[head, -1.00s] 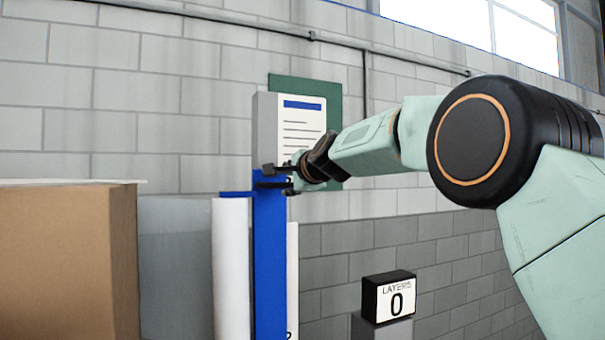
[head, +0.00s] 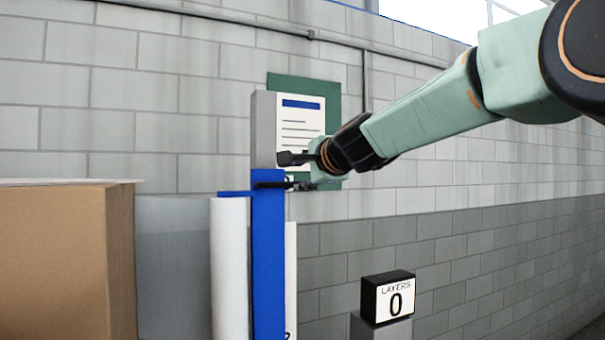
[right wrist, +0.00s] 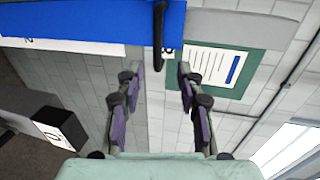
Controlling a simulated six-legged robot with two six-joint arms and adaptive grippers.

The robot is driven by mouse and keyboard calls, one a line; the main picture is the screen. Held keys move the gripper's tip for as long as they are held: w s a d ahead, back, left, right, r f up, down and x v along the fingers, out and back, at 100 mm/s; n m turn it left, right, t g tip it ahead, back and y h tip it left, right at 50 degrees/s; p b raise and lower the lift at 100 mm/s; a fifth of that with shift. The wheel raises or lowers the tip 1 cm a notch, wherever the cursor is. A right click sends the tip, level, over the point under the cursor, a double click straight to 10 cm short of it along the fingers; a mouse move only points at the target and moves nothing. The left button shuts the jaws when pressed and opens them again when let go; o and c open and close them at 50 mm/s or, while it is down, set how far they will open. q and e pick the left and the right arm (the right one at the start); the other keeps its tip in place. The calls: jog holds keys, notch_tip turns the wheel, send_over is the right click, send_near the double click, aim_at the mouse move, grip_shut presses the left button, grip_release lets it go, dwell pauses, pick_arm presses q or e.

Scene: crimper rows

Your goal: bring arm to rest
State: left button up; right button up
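My right arm reaches in from the right in the head view. Its right gripper (head: 294,172) is in front of the wall poster, just right of the blue post (head: 268,255). In the right wrist view the fingers of this gripper (right wrist: 159,88) stand wide apart with nothing between them. A dark hook-like bar (head: 268,184) juts from the blue post close to the fingers; it also shows in the right wrist view (right wrist: 159,25), beyond the fingertips. My left gripper is in neither view.
A cardboard box (head: 65,265) stands at the left, with a white roll (head: 228,270) beside the post. A green board with a printed sheet (head: 303,117) is behind the gripper. The space right of the sign looks clear.

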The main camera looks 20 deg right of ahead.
jog(key=s+f+n+g+h+b, duration=0.1)
jog(key=s+f+n+g+b, duration=0.2)
jog(key=f, duration=1.4)
jog(key=s+a+f+n+g+b, duration=0.1)
jog(key=s+f+n+b, duration=0.3)
jog(key=f, duration=1.3)
jog(key=s+f+n+g+h+b, duration=0.15)
jog(key=s+f+n, duration=0.3)
jog(key=f, duration=1.25)
jog(key=s+a+f+n+g+y+b, duration=0.1)
jog(key=s+f+n+g+b, duration=0.15)
jog(key=s+f, duration=0.7)
jog(key=s+a+f+n+g+y+b, duration=0.1)
jog(key=s+a+f+n+g+b, duration=0.15)
jog(key=s+f, duration=0.7)
jog(key=s+f+g+b, duration=0.5)
jog(key=s+f+b, duration=0.2)
jog(key=s+f, duration=1.1)
jog(key=shift+s+a+f+n, duration=0.35)
jog(key=shift+s+a+f, duration=0.1)
jog(key=shift+s, duration=0.65)
